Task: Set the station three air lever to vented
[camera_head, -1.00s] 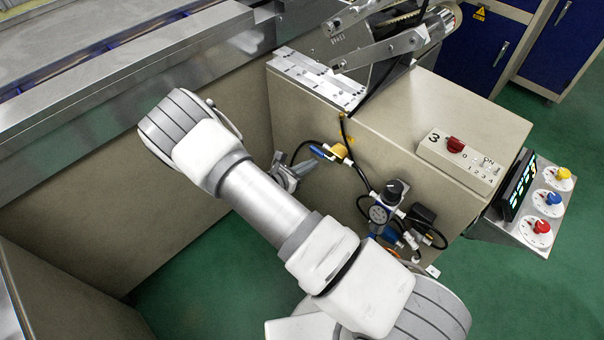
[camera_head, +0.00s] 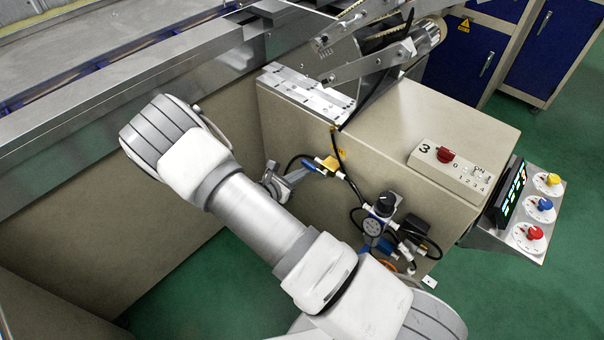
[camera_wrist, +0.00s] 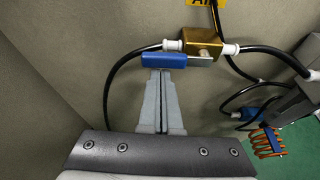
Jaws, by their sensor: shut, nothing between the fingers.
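The station three air valve is a brass block (camera_wrist: 206,42) on black air hose, with a blue lever (camera_wrist: 178,61). In the wrist view the lever lies nearly level, roughly along the hose line, below and left of the block. In the head view the brass block (camera_head: 329,162) and blue lever (camera_head: 312,166) are on the front of the beige station cabinet. My gripper (camera_wrist: 160,71) is shut and empty, its fingertips at the lever's lower edge. I cannot tell whether they touch it.
A round gauge regulator (camera_head: 374,226) with hoses stands right of the valve. An orange coiled hose (camera_wrist: 267,141) hangs at lower right. A box marked 3 with a red knob (camera_head: 445,155) sits on the cabinet (camera_head: 400,120).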

